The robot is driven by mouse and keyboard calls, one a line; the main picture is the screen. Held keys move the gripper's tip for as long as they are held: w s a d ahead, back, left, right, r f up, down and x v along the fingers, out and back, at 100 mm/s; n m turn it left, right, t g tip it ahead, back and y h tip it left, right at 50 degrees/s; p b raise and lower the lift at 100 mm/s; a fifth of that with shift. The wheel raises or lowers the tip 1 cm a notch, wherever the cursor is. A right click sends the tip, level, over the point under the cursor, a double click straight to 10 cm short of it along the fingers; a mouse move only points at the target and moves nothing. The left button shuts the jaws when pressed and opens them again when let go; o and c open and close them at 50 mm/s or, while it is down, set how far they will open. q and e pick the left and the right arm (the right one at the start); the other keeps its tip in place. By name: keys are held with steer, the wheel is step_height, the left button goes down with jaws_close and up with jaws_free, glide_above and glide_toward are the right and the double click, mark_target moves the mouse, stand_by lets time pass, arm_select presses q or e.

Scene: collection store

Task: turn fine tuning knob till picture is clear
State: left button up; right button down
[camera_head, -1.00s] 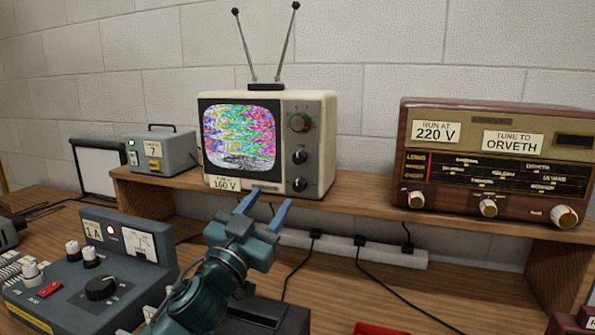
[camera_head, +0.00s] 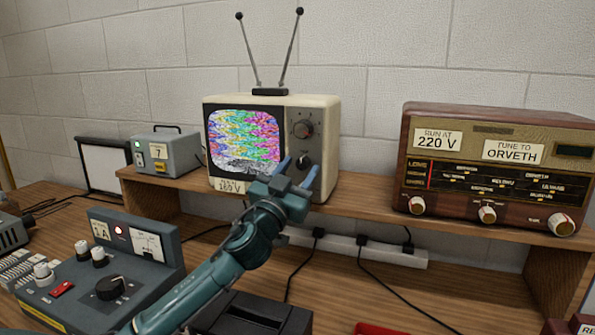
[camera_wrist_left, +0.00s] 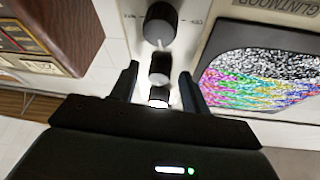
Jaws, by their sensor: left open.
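The cream television (camera_head: 325,112) stands on the wooden shelf. Its screen (camera_head: 243,139) shows jagged, torn bands of colour with grey speckle. Down its right side run a large upper knob (camera_head: 303,129) and a smaller middle knob (camera_head: 303,160). The lowest knob is hidden behind my gripper in the head view. My left gripper (camera_head: 299,168) is open in front of the knob panel. In the left wrist view, the middle knob (camera_wrist_left: 159,69) and lowest knob (camera_wrist_left: 158,97) appear between its spread fingers; contact cannot be told. My right gripper is not in view.
A wooden radio (camera_head: 495,165) stands right of the television, and a grey box (camera_head: 168,155) stands left. A control unit (camera_head: 105,275) with knobs sits on the bench below. Cables hang from a power strip (camera_head: 395,255). The shelf between television and radio is clear.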

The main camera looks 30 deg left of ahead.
arm_select(q)
steer(key=shift+c, duration=0.5)
steer(key=c, duration=0.9)
steer(key=shift+a+r+m+h+p, duration=0.15)
steer(key=shift+m+h+p, duration=0.35)
steer(key=shift+m, duration=0.5)
steer(key=shift+r+m+h+p, duration=0.1)
steer(key=shift+m+h+p, duration=0.2)
steer(key=shift+m+p, duration=0.3)
steer(key=shift+m+h+p, duration=0.3)
steer(key=shift+m+h, duration=0.1)
steer(key=shift+m, duration=0.3)
steer(key=shift+s+m+g, duration=0.1)
steer(key=shift+m+g, duration=0.2)
steer(key=shift+m, duration=0.2)
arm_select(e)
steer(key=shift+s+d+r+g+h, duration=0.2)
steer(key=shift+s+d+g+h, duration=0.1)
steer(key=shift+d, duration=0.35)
